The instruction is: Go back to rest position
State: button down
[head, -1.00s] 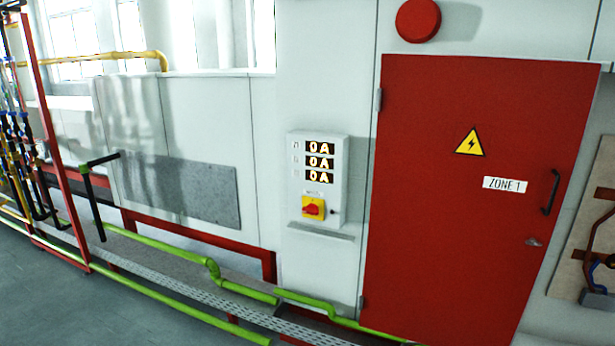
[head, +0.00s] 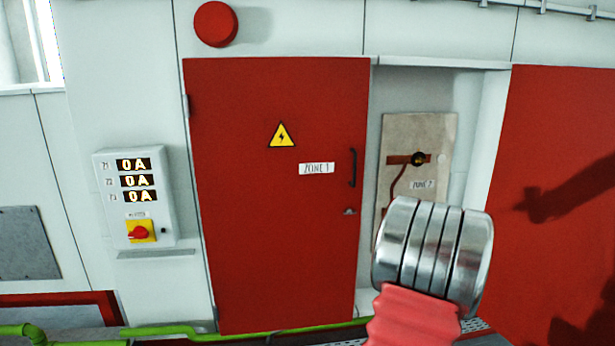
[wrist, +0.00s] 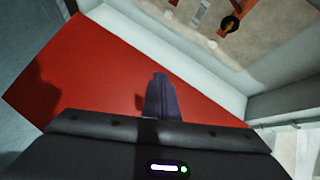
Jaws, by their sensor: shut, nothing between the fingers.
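My gripper (wrist: 160,78) shows in the wrist view as dark fingers meeting in one narrow shape, shut and empty. Its tips point toward a red panel (wrist: 82,85) and a pale frame edge, with a visible space around them; I cannot tell the exact distance. The gripper is not in the head view. A ringed metal and red ribbed section of my arm (head: 432,255) stands in front of the wall recess there.
A red door (head: 270,220) marked ZONE 1 is closed. Left of it is a wall box (head: 165,175) with three 0A displays and a red switch (head: 139,232). A beige board (head: 430,140) sits in a recess. A red panel (head: 560,120) at right carries a dark shadow.

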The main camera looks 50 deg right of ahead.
jog(key=w+a+r+n+t+y, duration=0.2)
jog(key=w+a+n, duration=0.2)
jog(key=w+a, duration=0.6)
jog(key=w+a+r+n+t+y, duration=0.1)
jog(key=w+a+r+n+t, duration=0.15)
jog(key=w+a, duration=0.7)
jog(key=w+a+n+t+y, duration=0.15)
jog(key=w+a+n, duration=0.25)
jog(key=w+a, duration=0.5)
jog(key=w+a+n+t+y, duration=0.1)
jog(key=w+a+n+y, duration=0.35)
jog(key=a, duration=0.65)
jog(key=a+n+y, duration=0.3)
jog(key=a+n, duration=0.4)
jog(key=a, duration=1.5)
jog(key=s+a+f+n+g+y, duration=0.1)
jog(key=s+a+n, duration=0.3)
jog(key=a, duration=0.4)
jog(key=s+a+f+n+g+y, duration=0.1)
jog(key=s+a+f+n, duration=0.3)
jog(key=s+a, duration=0.3)
jog(key=shift+s+a+f+n+y, duration=0.2)
jog(key=shift+a+n+y, duration=0.25)
jog(key=shift+a, duration=0.75)
